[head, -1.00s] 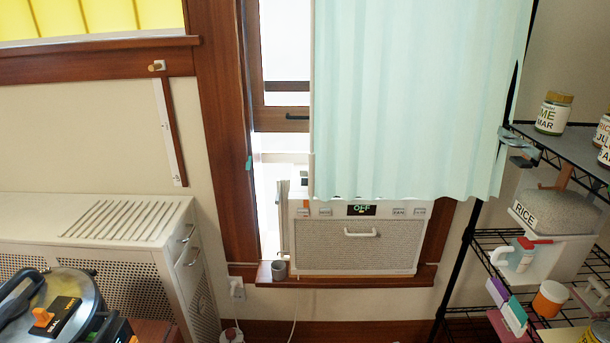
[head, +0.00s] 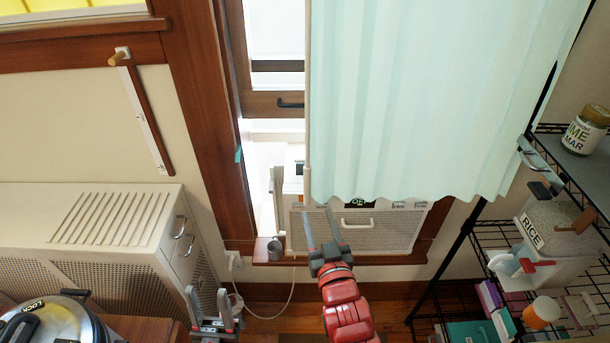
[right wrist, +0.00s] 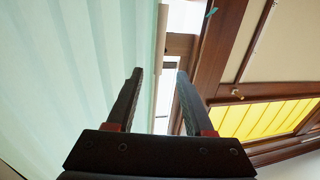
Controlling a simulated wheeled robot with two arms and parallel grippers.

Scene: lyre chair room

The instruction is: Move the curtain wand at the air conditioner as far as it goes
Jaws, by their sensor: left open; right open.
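The curtain wand (head: 308,150) is a thin pale rod hanging along the left edge of the mint-green curtain (head: 430,90). Its lower end hangs in front of the air conditioner (head: 375,245), near its upper left. My right gripper (head: 318,212) is open and empty just below the wand's lower end. In the right wrist view the wand (right wrist: 161,45) rises beyond the open fingers (right wrist: 159,74), roughly in line with the gap between them. I cannot tell how far apart they are in depth. My left gripper (head: 206,292) is open and empty, low at the left.
A grey cup (head: 275,249) stands on the sill left of the air conditioner. A perforated white cabinet (head: 110,225) is at the left, with a pot (head: 50,322) in front. A wire shelf with jars and a rice container (head: 545,235) stands at the right.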

